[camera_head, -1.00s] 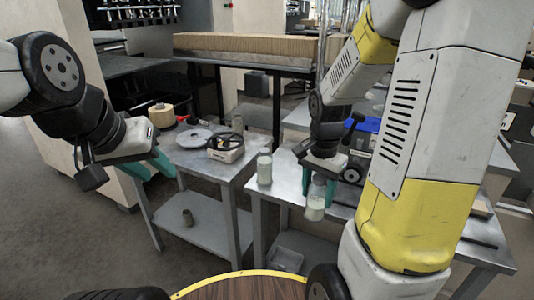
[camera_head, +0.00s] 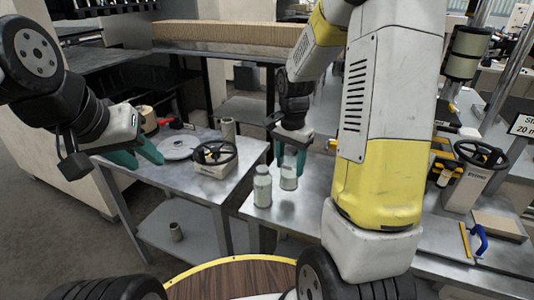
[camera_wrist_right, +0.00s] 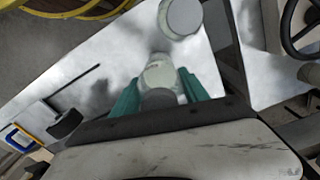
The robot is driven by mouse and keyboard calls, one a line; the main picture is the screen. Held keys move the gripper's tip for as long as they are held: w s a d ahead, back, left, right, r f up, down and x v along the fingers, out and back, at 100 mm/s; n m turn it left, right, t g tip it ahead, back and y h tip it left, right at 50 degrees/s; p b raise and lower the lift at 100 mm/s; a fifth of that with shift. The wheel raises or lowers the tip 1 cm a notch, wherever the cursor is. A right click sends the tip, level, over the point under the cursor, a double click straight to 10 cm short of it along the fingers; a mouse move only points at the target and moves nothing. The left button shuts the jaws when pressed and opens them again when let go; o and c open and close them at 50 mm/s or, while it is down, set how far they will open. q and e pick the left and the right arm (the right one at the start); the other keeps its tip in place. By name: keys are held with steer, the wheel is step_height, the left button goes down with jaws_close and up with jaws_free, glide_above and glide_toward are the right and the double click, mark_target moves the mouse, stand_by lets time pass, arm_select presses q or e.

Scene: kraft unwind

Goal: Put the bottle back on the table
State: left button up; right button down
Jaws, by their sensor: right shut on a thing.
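A pale, translucent bottle (camera_head: 288,180) is upright between the teal fingers of my right gripper (camera_head: 290,160). The gripper is shut on it from above, over the metal table (camera_head: 300,215). A dark patch shows on the table below the bottle, and a small gap seems to separate them; contact is not clear. In the right wrist view the held bottle (camera_wrist_right: 160,75) sits between both fingers. A second similar bottle (camera_head: 262,187) stands on the table just left of it, and it also shows in the wrist view (camera_wrist_right: 180,18). My left gripper (camera_head: 137,157) is open and empty at the left.
A second metal table (camera_head: 185,175) at the left carries a handwheel device (camera_head: 214,153), a pale disc (camera_head: 180,148) and a tape roll (camera_head: 149,120). Another handwheel device (camera_head: 475,180) and a blue-handled tool (camera_head: 480,240) are at the right.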

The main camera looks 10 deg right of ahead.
steer(key=shift+w+a+f, duration=0.4)
steer(key=shift+w+f, duration=0.3)
steer(key=shift+w, duration=0.5)
steer(key=shift+w+a+f, duration=0.4)
steer(key=shift+w+f, duration=0.3)
steer(key=shift+w, duration=0.55)
steer(key=shift+w+a+f, duration=0.4)
steer(key=shift+w+f, duration=0.3)
steer(key=shift+w, duration=0.5)
steer(key=shift+f, duration=0.1)
steer(key=c, duration=0.6)
jaws_free()
